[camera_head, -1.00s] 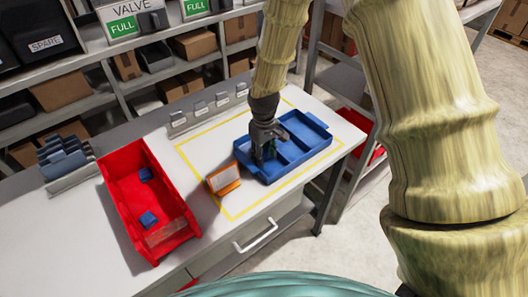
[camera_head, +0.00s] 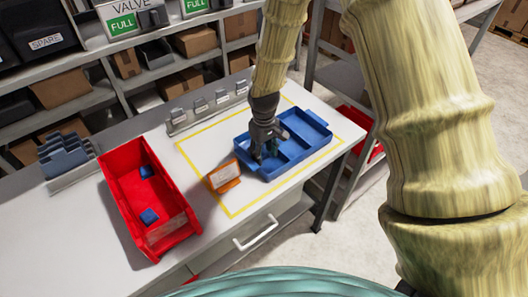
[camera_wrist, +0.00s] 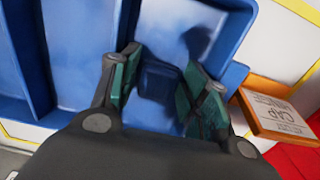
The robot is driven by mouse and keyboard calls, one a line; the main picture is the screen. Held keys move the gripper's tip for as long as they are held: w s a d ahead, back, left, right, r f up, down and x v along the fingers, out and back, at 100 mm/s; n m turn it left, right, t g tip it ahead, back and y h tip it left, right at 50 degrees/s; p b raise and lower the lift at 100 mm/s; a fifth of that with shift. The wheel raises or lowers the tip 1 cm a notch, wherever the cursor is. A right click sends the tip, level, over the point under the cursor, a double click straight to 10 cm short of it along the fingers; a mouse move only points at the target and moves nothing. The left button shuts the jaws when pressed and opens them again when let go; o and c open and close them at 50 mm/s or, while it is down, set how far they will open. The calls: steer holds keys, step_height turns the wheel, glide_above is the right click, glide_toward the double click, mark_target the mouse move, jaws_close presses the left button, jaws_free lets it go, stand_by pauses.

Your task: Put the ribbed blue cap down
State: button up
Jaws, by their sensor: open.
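The ribbed blue cap (camera_wrist: 160,80) sits on the floor of a compartment of the blue tray (camera_wrist: 85,25), between my fingers in the wrist view. My gripper (camera_wrist: 155,85) is open, with a gap showing between the cap and the green finger pads. In the head view my gripper (camera_head: 262,153) reaches down into the left compartment of the blue tray (camera_head: 312,122). The cap is hidden there behind the fingers.
An orange sign (camera_head: 224,176) stands close to the tray's left side; its label reads "CAP" in the wrist view. A red bin (camera_head: 122,173) with two blue pieces stands at left. Grey holders (camera_head: 202,108) line the back. Yellow tape surrounds the tray.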

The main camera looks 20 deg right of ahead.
mark_target(264, 154)
step_height(264, 154, up, 12)
steer(key=b, duration=0.3)
steer(key=shift+b, duration=0.4)
steer(key=shift+f, duration=0.1)
